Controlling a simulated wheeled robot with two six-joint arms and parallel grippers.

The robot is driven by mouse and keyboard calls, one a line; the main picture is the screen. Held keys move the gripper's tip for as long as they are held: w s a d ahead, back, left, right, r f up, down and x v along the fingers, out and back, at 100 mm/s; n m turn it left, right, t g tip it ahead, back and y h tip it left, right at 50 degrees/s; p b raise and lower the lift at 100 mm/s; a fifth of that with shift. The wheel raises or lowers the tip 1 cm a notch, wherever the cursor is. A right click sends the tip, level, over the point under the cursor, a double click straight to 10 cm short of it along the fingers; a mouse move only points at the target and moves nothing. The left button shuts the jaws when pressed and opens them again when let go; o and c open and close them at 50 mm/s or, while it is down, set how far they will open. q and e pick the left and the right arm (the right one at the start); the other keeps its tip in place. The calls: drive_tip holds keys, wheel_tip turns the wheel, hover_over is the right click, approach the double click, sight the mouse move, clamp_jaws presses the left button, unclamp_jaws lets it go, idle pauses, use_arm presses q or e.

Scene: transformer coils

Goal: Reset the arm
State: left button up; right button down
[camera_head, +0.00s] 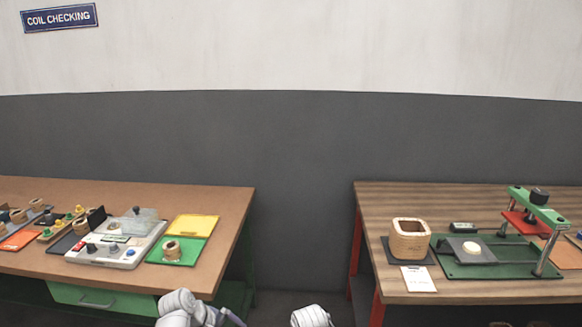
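White links of my arms show at the bottom edge of the head view, one left of centre and one near the middle. Neither gripper's fingers can be made out; they lie below or outside the picture. A small copper-coloured coil (172,250) stands on a green mat (154,256) on the left table. A larger square tan coil (409,240) stands on a dark mat (388,244) on the right table.
The left table (222,205) holds a white tester (88,256), a yellow mat (194,226) and several small coils. The right table (385,203) holds a green press (543,208) and a white card (418,279). A gap separates the tables.

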use_arm(q)
drive_tip(key=s+d+f+m+g+y, duration=0.35)
drive_tip(key=s+d+m+y, duration=0.25)
drive_tip(key=s+d+m, duration=0.65)
wheel_tip(320, 180, up, 14)
drive_tip(key=w+a+m+p, duration=0.2)
drive_tip(key=m+p, duration=0.1)
drive_tip(key=p, duration=1)
drive_tip(key=shift+a, duration=0.4)
drive_tip(key=shift+w, duration=0.1)
